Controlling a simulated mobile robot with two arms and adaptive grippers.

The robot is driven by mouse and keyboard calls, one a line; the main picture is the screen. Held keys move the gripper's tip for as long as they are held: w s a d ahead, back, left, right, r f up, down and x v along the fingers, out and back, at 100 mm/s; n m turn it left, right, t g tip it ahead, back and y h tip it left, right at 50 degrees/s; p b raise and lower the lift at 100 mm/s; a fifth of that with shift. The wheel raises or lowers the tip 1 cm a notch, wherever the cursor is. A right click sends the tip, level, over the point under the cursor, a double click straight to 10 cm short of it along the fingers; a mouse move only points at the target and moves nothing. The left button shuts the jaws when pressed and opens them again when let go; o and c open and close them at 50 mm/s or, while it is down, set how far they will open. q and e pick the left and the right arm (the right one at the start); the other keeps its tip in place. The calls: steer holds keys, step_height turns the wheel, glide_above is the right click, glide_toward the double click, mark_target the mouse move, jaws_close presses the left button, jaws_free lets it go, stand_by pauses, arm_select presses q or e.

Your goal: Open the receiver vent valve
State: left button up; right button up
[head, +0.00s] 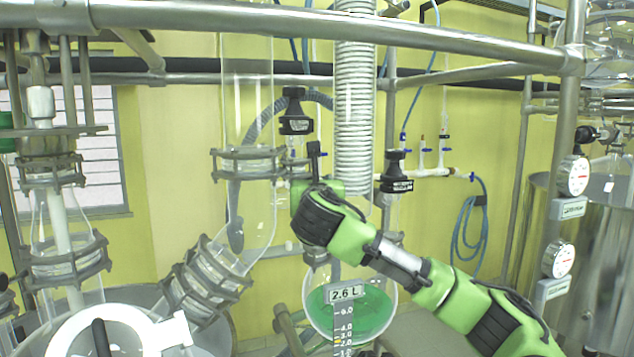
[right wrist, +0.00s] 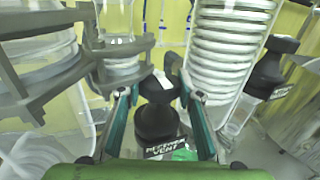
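The receiver vent valve (right wrist: 155,123) is a black knob-like body with a white "RECEIVER VENT" label on its near side, seen in the right wrist view. My right gripper (right wrist: 160,95) is open, with one finger on each side of the valve and visible gaps to it. In the head view my right arm comes in from the lower right, and the right gripper (head: 314,160) is beside the glass coil. It appears to hide the valve there. My left gripper is not in view.
A white coil (head: 355,100) stands just right of the gripper. Other black valves are above it (head: 295,110) and to the right (head: 397,172). A flanged glass column (head: 246,163) is close on the left. A receiver flask (head: 350,305) with green liquid hangs below.

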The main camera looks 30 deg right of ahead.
steer(key=shift+d+r+n+t+y+p, duration=0.15)
steer(key=shift+n+t+y+p, duration=0.4)
steer(key=shift+n+y+p, duration=0.45)
steer(key=shift+d+r+n+t+y+p, duration=0.1)
steer(key=shift+n+t+y+p, duration=0.5)
steer(key=shift+y, duration=0.7)
steer(key=shift+a+n+y+p, duration=0.1)
steer(key=shift+n+y+p, duration=0.6)
steer(key=shift+y+p, duration=0.2)
steer(key=shift+o, duration=0.2)
steer(key=shift+f+n+t+y, duration=0.2)
steer(key=shift+n+t+y, duration=0.1)
steer(key=shift+y, duration=0.3)
steer(key=shift+n+y, duration=0.7)
steer(key=shift+y, duration=0.4)
steer(key=shift+n+y, duration=0.3)
steer(key=shift+y, duration=0.2)
steer(key=shift+a+f+y, duration=0.1)
steer(key=shift+a+y, duration=0.05)
steer(key=shift+y, duration=0.15)
steer(key=shift+n+y, duration=0.5)
steer(key=shift+c, duration=0.2)
